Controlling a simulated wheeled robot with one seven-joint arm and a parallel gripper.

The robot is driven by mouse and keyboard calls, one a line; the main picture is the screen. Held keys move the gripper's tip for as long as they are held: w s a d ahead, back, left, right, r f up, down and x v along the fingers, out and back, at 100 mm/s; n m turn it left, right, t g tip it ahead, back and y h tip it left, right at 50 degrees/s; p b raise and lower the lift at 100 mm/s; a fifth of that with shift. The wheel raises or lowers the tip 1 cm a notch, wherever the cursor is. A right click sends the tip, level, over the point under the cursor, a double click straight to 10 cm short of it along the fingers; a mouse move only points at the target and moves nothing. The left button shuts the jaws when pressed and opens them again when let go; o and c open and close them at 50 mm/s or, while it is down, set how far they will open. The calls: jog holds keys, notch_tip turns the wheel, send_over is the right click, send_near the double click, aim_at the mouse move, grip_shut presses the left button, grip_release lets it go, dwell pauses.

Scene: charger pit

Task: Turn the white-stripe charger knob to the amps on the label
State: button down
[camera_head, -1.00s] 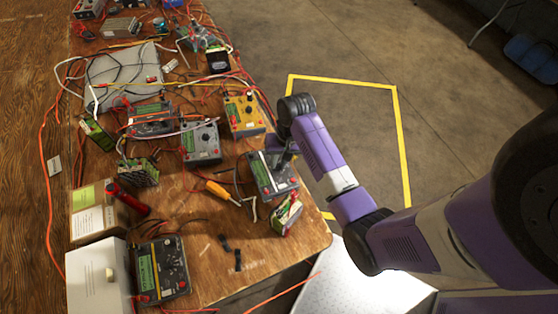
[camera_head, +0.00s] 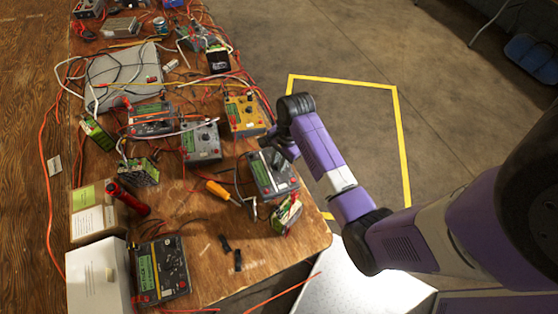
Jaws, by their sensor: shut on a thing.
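A grey charger (camera_head: 272,180) with a green label strip on its left side and red terminals sits near the right edge of the bench. My gripper (camera_head: 272,157) is at the charger's far end, over its top face, shut on what appears to be its knob. The jaws and wrist hide the knob, so its pointer and setting cannot be read.
Beside it stand another grey charger (camera_head: 201,143), a yellow charger (camera_head: 245,114) and a green battery pack (camera_head: 287,213). A black charger (camera_head: 162,268) and white box (camera_head: 101,275) are nearer. Floor right of the bench is open.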

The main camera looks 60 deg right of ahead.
jog(key=shift+m, duration=2.3)
jog(key=c, duration=1.3)
grip_release()
notch_tip(320, 180, up, 8)
jog(key=d, duration=0.1)
jog(key=shift+s+f+b, duration=0.15)
jog(key=shift+s+b, duration=0.25)
jog(key=shift+d, duration=0.1)
